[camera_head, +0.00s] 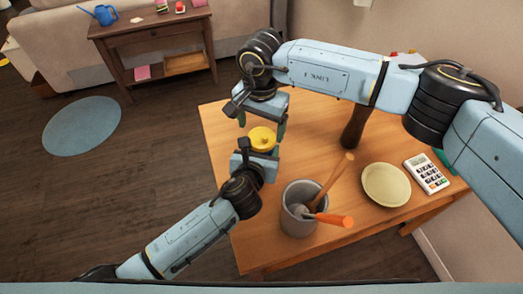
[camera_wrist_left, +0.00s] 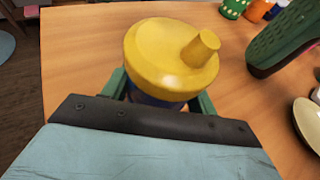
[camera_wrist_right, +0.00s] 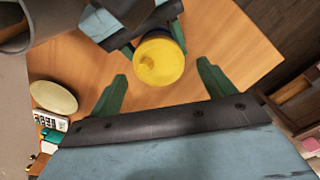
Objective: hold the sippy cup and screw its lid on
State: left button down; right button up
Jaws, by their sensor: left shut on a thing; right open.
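The sippy cup has a yellow lid with a spout (camera_wrist_left: 170,55) on top of it. The lid also shows in the head view (camera_head: 262,138) and in the right wrist view (camera_wrist_right: 159,62). The cup's dark blue body (camera_wrist_left: 150,98) shows only a little under the lid. My left gripper (camera_head: 255,152) is shut around the cup body, and its green fingers show on both sides. My right gripper (camera_wrist_right: 162,80) is open, with its fingers apart from the lid, which lies between and beyond the fingertips. I cannot tell how tightly the lid sits.
A grey pot (camera_head: 297,222) with wooden and orange-handled tools stands at the table's front. A pale yellow plate (camera_head: 386,186) and a white calculator (camera_head: 426,174) lie to the right. A dark brown object (camera_head: 354,126) stands behind them. The table's (camera_head: 228,140) left part is bare.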

aim_at(261, 136)
jog(key=shift+f, duration=1.85)
jog(key=shift+c, duration=0.4)
jog(key=c, duration=0.9)
jog(key=m, duration=0.6)
jog(key=shift+m, duration=0.4)
jog(key=o, duration=0.9)
jog(key=shift+o, duration=0.9)
